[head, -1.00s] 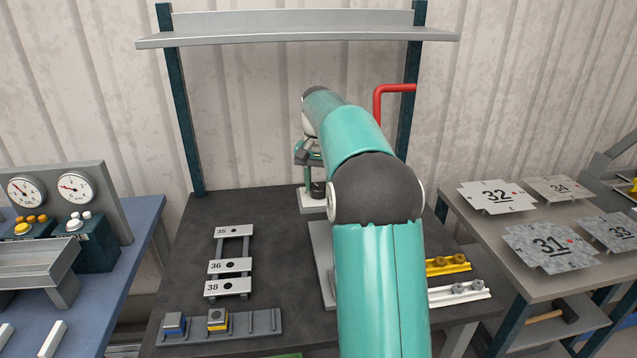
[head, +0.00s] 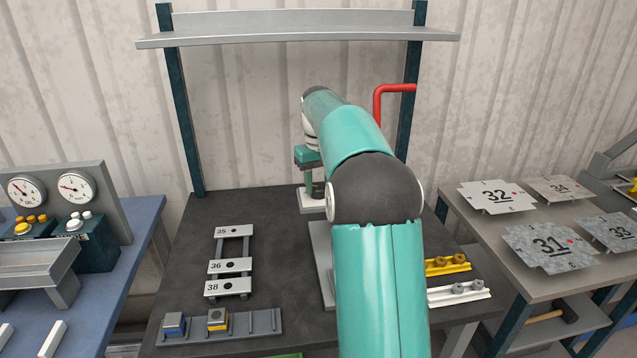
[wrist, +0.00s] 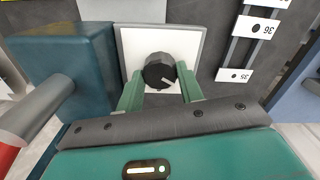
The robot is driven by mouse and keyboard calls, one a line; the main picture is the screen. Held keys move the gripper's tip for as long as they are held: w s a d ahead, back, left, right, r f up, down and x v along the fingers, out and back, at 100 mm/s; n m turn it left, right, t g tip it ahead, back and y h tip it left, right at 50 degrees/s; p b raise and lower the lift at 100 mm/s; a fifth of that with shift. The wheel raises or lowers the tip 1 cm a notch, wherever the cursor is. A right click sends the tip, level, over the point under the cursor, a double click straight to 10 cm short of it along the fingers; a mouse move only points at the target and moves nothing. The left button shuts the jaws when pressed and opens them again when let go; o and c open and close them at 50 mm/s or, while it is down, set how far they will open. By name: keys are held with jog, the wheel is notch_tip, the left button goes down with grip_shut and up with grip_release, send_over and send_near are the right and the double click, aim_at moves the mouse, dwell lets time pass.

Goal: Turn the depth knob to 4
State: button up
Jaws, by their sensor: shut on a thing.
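The depth knob (wrist: 159,70) is a round black knob on a pale square plate (wrist: 132,42). In the wrist view its white pointer line aims to the lower right. No scale numbers are readable on the plate. My gripper (wrist: 160,82) is shut on the knob, one green finger on each side. In the head view the dark knob (head: 318,189) and its plate (head: 311,205) show at the back of the dark bench, partly hidden by my arm. My gripper (head: 312,180) comes down on it there.
In the wrist view a dark blue block (wrist: 75,70) with a grey cylinder stands close left of my gripper. A rack of numbered plates (head: 230,266) stands left on the bench. A red bent handle (head: 379,100) rises behind my arm. A shelf (head: 300,35) hangs above.

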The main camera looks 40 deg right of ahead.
aim_at(319, 187)
dwell(0.3)
jog(key=o, duration=1)
jog(key=shift+r, duration=0.1)
notch_tip(319, 187, up, 14)
